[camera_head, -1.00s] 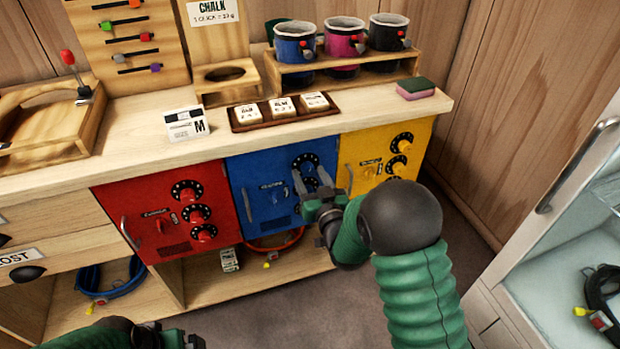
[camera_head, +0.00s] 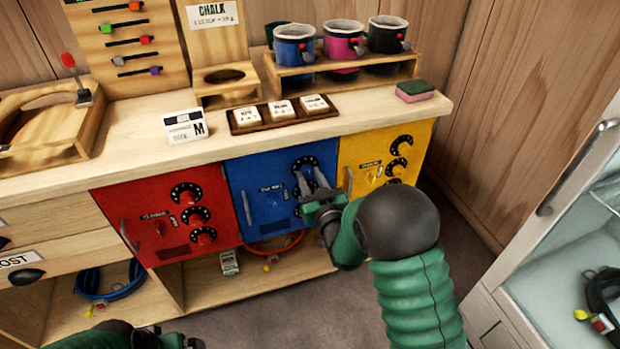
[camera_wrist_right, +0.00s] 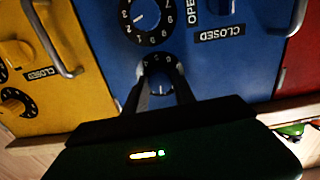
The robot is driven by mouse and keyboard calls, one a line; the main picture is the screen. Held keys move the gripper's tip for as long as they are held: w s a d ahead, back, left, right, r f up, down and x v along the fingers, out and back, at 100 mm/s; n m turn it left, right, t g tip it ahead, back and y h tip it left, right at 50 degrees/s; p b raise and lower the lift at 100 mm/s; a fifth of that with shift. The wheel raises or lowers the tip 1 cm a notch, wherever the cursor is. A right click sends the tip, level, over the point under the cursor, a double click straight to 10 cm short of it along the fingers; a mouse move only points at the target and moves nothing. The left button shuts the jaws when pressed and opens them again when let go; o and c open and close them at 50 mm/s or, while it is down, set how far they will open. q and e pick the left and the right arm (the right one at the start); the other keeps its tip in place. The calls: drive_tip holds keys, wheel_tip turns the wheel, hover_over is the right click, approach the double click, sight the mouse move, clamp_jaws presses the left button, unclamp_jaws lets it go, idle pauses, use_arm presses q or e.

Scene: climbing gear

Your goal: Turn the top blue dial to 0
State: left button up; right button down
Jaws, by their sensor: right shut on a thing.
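The blue door (camera_head: 262,212) sits between a red and a yellow door under the wooden counter. Its top blue dial (camera_head: 303,161) is black with white marks and partly hidden by my right gripper (camera_head: 312,180). In the right wrist view, the picture is turned over, and the right gripper's fingers (camera_wrist_right: 160,78) are shut on the knob of the top dial (camera_wrist_right: 163,66). The dial's marks are too small to read a setting. A lower dial (camera_wrist_right: 150,18) shows beyond it. My left gripper (camera_head: 178,341) is at the bottom left edge, mostly out of frame.
The red door (camera_head: 165,215) and yellow door (camera_head: 378,165) carry similar dials. Handles stick out from the doors. Chalk bags (camera_head: 343,45) and a sponge (camera_head: 415,90) stand on the counter. A glass-fronted cabinet (camera_head: 560,215) is at the right.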

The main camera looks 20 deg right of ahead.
drive_tip(key=shift+n, duration=0.7)
drive_tip(key=c, duration=1)
unclamp_jaws()
drive_tip(key=shift+c, duration=0.2)
drive_tip(key=s+p, duration=0.9)
drive_tip(key=s, duration=0.8)
drive_tip(key=shift+d+p, duration=0.3)
drive_tip(key=shift+p, duration=0.1)
drive_tip(key=shift+w+f, duration=0.1)
drive_tip(key=shift+w, duration=0.05)
